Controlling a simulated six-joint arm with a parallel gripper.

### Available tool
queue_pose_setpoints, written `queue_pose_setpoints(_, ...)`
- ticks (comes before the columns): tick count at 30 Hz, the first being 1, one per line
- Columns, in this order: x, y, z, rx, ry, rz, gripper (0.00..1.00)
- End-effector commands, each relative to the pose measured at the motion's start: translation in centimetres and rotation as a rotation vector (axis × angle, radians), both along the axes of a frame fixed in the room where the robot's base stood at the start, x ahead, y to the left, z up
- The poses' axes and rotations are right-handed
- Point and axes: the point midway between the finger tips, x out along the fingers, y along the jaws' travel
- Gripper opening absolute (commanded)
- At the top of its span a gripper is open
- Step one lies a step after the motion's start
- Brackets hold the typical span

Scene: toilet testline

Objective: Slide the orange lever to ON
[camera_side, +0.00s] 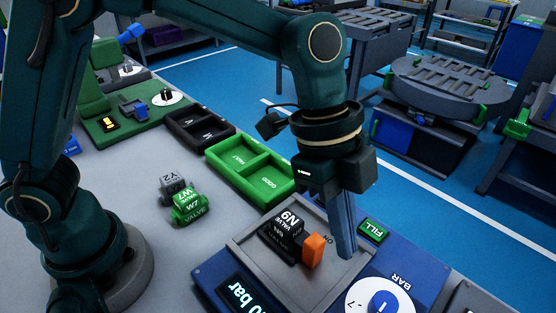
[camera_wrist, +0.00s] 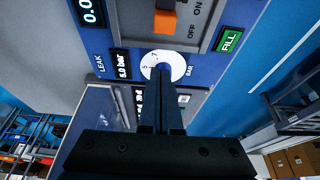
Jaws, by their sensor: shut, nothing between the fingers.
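The orange lever (camera_side: 313,250) stands up beside the black valve (camera_side: 283,238) marked N9, in a grey recessed plate on the blue test panel. It also shows at the top of the wrist view (camera_wrist: 165,22), left of the printed words OFF and ON, with its orange face nearer the OFF level. My gripper (camera_side: 346,255) is shut and empty, its fingers pointing down just right of the lever in the side view. A small gap seems to separate them; contact cannot be told. In the wrist view the shut fingertips (camera_wrist: 160,80) overlap the dial, below the lever.
A green tray (camera_side: 250,170), a black tray (camera_side: 199,131) and a green valve (camera_side: 190,207) lie behind and left.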

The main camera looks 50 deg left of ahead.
Motion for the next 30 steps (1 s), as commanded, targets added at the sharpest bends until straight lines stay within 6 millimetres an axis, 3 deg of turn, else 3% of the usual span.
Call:
queue_pose_setpoints(3, 0.1, 0.8, 2.4, -0.004, -0.006, 0.003, 0.00)
queue_pose_setpoints(9, 0.1, 1.7, 5.0, -0.002, -0.003, 0.002, 0.00)
queue_pose_setpoints(25, 0.2, 2.3, 6.0, -0.002, -0.002, 0.009, 0.00)
queue_pose_setpoints(30, 0.8, 4.3, 8.7, -0.031, -0.074, 0.072, 0.00)
